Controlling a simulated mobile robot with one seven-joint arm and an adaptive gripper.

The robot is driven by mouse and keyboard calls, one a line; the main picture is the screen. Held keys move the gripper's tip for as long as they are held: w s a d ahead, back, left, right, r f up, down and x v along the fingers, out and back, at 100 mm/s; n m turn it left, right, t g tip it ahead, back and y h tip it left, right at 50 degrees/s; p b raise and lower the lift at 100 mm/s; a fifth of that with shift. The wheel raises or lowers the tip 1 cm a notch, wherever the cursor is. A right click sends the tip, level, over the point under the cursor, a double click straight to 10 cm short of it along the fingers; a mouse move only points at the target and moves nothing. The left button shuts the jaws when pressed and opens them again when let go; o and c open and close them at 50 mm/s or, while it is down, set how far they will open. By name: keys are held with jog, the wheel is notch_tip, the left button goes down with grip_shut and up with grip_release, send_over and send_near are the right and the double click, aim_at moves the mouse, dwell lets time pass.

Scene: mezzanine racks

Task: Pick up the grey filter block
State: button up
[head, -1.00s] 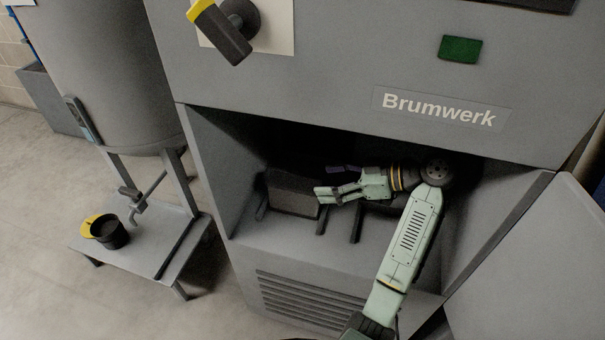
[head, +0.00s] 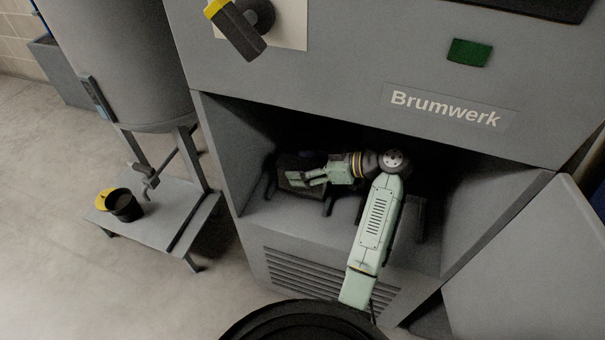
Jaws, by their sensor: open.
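The grey filter block (head: 303,191) is a dark box in the open, shadowed bay of the Brumwerk cabinet, at the bay's left side. It sits between dark upright brackets. My gripper (head: 298,179) reaches into the bay from the right, with its pale green fingers pointing left. The fingers are open and overlap the block in the picture, hiding part of its front. I cannot tell whether they touch it or are around it.
The grey cabinet (head: 350,60) has a roof edge above the bay and a vented panel (head: 320,275) below. An open door (head: 530,265) stands at the right.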

jog(key=shift+c, duration=0.3)
jog(key=c, duration=1.3)
jog(key=shift+o, duration=0.2)
jog(key=shift+r+b, duration=0.35)
jog(key=shift+r, duration=0.15)
jog(key=shift+s+d+r+b, duration=0.1)
jog(key=shift+s+r+b, duration=0.2)
jog(key=shift+r, duration=0.3)
jog(key=shift+s+d+r+b, duration=0.15)
jog(key=shift+r+b, duration=0.15)
jog(key=shift+r, duration=0.25)
jog(key=s+d+r+b, duration=0.1)
jog(key=s+d, duration=0.1)
jog(key=s, duration=0.5)
jog(key=s+d+b, duration=0.2)
jog(key=s+d, duration=0.1)
jog(key=s, duration=0.4)
jog(key=shift+d+r, duration=0.2)
jog(key=shift+r, duration=0.15)
